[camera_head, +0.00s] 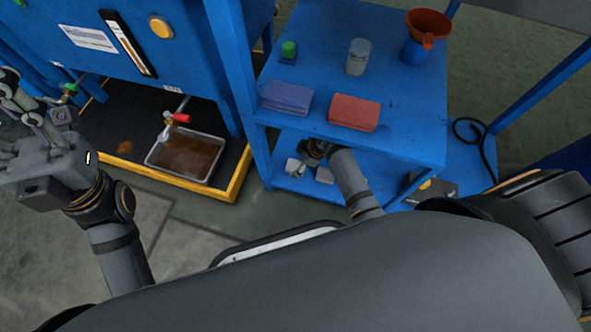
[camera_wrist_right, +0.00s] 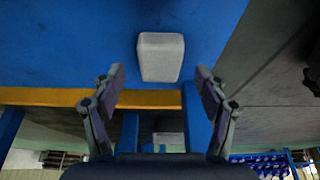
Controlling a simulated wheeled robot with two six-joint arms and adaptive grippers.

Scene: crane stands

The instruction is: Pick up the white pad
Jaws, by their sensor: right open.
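The white pad (camera_wrist_right: 161,56) is a small pale block with rounded edges on a blue surface in the right wrist view. My right gripper (camera_wrist_right: 160,76) is open, with one finger to each side of the pad's near end in that picture. I cannot tell whether they touch. In the head view my right gripper (camera_head: 314,151) reaches below the upper shelf, whose edge partly hides it. Pale objects (camera_head: 324,175) lie near it on the lower shelf; I cannot tell which is the pad. My left gripper (camera_head: 28,115) is at the far left, away from the shelves; its jaw state is unclear.
The blue upper shelf (camera_head: 310,75) overhangs my right gripper. It carries a blue cloth stack (camera_head: 286,97), a red one (camera_head: 354,112), a clear cup (camera_head: 358,56), a green-capped item (camera_head: 288,50) and a red funnel (camera_head: 428,25). A drip tray (camera_head: 211,178) sits left.

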